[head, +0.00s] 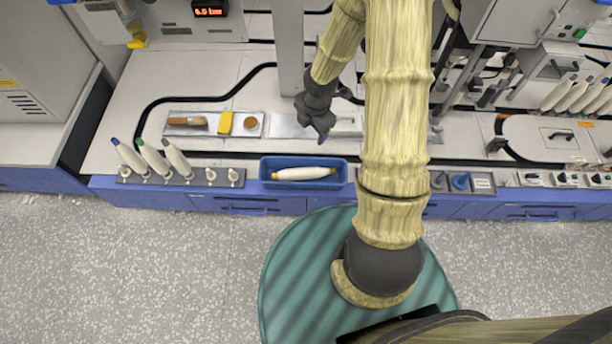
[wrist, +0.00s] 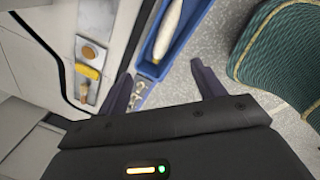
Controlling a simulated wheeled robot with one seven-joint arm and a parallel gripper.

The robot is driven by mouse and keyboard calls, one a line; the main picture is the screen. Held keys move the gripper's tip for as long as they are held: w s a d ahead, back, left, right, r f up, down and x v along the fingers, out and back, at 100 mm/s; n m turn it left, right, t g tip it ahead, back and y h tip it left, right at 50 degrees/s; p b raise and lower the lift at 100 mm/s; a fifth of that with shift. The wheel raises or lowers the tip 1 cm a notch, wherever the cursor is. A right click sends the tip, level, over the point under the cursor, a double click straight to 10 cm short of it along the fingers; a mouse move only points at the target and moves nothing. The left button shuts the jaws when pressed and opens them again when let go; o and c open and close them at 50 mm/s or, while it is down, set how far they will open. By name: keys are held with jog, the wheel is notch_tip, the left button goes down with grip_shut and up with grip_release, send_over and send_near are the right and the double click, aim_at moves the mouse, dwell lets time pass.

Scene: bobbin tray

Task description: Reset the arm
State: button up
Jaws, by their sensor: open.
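My gripper (head: 321,130) hangs over the workbench at the centre of the head view, above the metal plate behind the blue tray. In the wrist view my gripper (wrist: 165,85) has its two dark fingers spread wide apart with nothing between them. The blue tray (head: 264,176) stands at the bench's front edge and holds one white bobbin (head: 303,174) lying on its side. The tray (wrist: 150,66) and the bobbin (wrist: 167,32) also show in the wrist view, beyond the fingertips. My arm covers part of the bench to the right.
A rack (head: 207,182) at the left front holds several upright white bobbins. A plate behind it carries a brush (head: 187,121), a yellow block (head: 224,123) and a round brown piece (head: 250,123). A grey column (head: 290,45) rises close behind my gripper.

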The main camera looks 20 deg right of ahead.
dwell(0.4)
jog(key=s+a+r+m+t+p, duration=0.1)
jog(key=s+r+m, duration=0.5)
jog(key=r+m, duration=0.4)
jog(key=s+a+r+m, duration=0.1)
jog(key=s+r+m, duration=0.5)
jog(key=r+m, duration=0.5)
notch_tip(320, 180, up, 22)
jog(key=m+p, duration=0.1)
jog(key=p, duration=2.4)
jog(key=shift+d+r+m+h, duration=0.25)
jog(key=shift+m+h, duration=0.05)
jog(key=shift+s, duration=0.1)
